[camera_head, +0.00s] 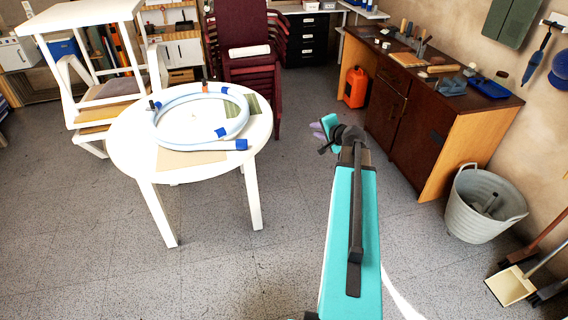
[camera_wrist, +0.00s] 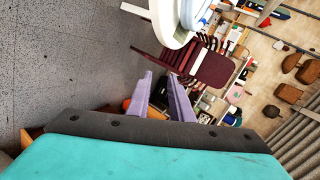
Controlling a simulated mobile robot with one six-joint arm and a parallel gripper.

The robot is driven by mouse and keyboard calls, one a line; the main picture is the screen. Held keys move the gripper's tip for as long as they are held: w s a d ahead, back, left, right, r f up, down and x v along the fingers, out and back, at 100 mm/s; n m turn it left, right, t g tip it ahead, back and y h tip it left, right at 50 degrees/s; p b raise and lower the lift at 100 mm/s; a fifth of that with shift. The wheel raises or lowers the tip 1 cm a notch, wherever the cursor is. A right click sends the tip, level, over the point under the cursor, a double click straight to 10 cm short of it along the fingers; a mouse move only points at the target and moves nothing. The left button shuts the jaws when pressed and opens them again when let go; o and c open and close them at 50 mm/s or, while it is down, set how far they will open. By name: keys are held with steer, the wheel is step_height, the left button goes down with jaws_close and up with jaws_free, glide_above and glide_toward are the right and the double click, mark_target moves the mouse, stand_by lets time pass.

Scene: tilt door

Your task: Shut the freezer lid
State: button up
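No freezer and no freezer lid can be made out in either view. My gripper (camera_head: 318,131) is above the grey floor at the middle of the head view, to the right of the round white table. In the wrist view, its two purple fingers (camera_wrist: 160,77) stand apart with a gap between them. The gripper is open and nothing is held in it. The wrist view is turned on its side and looks across the room towards the stacked chairs.
A round white table (camera_head: 122,152) with a coiled hose (camera_head: 178,95) stands left. Stacked maroon chairs (camera_head: 245,70) stand behind it. A brown workbench (camera_head: 400,115) and a grey bucket (camera_head: 480,208) line the right wall. An orange canister (camera_head: 355,87) stands by the bench. The middle floor is clear.

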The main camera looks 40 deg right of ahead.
steer(key=s+d+r+m+h+p, duration=0.1)
steer(key=s+d+r+m+h, duration=0.2)
steer(key=r, duration=0.9)
steer(key=s+d+r+m+t+h+p, duration=0.1)
steer(key=s+d+r+m+h, duration=0.1)
steer(key=s+d+r, duration=0.8)
steer(key=s+d+r+m+t+h+p, duration=0.1)
steer(key=s+d+r+m+h, duration=0.2)
steer(key=s+d+r, duration=0.3)
steer(key=d+r+h, duration=0.1)
steer(key=d+r, duration=0.3)
steer(key=r, duration=0.4)
steer(key=shift+s+d+r+m+h, duration=0.3)
steer(key=shift+s+d+r+h, duration=0.05)
steer(key=shift+s+r+h, duration=0.05)
